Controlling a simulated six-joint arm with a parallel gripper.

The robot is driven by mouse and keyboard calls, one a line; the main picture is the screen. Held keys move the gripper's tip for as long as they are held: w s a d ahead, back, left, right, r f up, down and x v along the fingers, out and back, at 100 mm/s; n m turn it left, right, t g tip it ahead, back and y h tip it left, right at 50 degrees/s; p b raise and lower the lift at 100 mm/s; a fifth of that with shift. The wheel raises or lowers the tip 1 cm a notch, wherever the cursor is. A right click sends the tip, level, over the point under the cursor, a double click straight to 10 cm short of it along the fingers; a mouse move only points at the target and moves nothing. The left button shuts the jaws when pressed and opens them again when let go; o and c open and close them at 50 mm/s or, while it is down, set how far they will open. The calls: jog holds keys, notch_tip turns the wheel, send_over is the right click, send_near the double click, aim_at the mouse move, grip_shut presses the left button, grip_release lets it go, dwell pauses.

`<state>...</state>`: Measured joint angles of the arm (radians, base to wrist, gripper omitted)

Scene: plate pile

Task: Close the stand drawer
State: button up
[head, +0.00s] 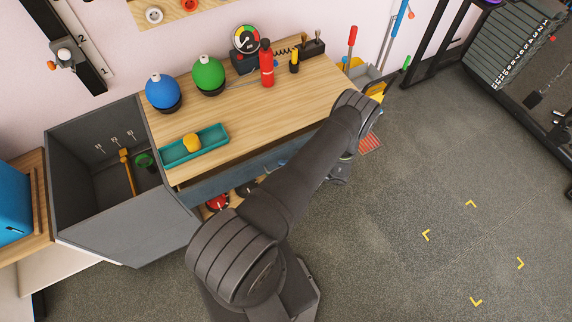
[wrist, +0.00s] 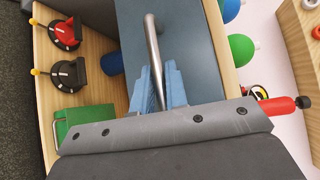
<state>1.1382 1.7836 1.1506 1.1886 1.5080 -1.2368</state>
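The drawer's blue-grey front (head: 225,181) shows as a band under the wooden top of the stand in the head view, partly behind my arm. In the wrist view the drawer front (wrist: 190,45) is close up, with a curved metal bar handle (wrist: 153,42) on it. My gripper's blue fingers (wrist: 160,80) lie on either side of the handle bar, close against it, with the bar running down between them. How far the drawer stands out is hard to tell.
The stand top (head: 260,110) holds blue (head: 164,92) and green (head: 208,74) balls, a red bottle (head: 267,65) and a teal tray (head: 195,149) with a yellow object. A grey bin (head: 125,225) stands left. The lower shelf (wrist: 65,15) holds dark and red objects.

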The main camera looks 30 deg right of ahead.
aim_at(284, 156)
grip_shut()
jog(key=shift+w, duration=2.35)
jog(key=shift+o, duration=2.1)
grip_release()
jog(key=shift+w, duration=0.1)
jog(key=shift+o, duration=0.5)
jog(key=v, duration=1.7)
jog(key=shift+d, duration=0.2)
